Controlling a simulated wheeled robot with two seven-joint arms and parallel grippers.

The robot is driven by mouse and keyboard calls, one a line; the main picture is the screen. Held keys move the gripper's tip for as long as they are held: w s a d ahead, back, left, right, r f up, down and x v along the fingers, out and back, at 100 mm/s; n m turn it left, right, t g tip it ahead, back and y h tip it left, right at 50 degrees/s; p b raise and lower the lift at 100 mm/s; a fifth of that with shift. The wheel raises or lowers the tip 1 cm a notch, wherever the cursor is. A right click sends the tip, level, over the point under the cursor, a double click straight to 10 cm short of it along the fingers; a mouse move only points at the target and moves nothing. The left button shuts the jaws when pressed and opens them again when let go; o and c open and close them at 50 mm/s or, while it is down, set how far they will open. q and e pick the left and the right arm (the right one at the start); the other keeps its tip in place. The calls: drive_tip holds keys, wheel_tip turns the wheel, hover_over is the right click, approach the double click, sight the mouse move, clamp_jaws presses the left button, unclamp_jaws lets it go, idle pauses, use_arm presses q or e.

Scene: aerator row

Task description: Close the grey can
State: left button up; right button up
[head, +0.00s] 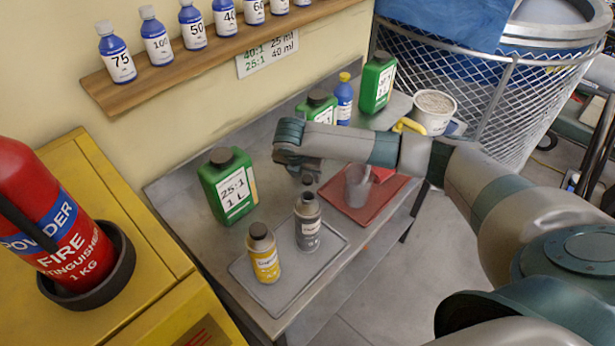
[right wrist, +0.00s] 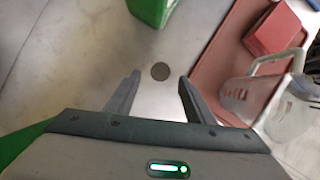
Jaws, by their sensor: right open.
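The grey can (head: 308,228) stands upright on a grey tray on the bench in the head view. Its narrow neck shows no clear cap. My right gripper (head: 307,179) points down just behind the can, open and empty. In the right wrist view a small dark round disc (right wrist: 160,72), which looks like a screw cap, lies on the bench between and just beyond the open fingertips. The head view does not show this disc clearly, as my gripper covers that area. The grey can is not visible in the right wrist view. My left gripper is not in view.
A yellow bottle (head: 263,254) stands beside the grey can on the grey tray (head: 285,295). A red tray (head: 383,199) with a clear beaker (head: 357,187) lies to the right. Green cans (head: 229,186) and (head: 317,107) stand behind. A shelf of blue bottles (head: 120,62) hangs above.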

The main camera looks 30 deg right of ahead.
sight(307, 179)
drive_tip(key=shift+p+x, duration=0.45)
drive_tip(key=shift+x, duration=1.05)
drive_tip(key=shift+d+r, duration=0.1)
drive_tip(key=c, duration=1.1)
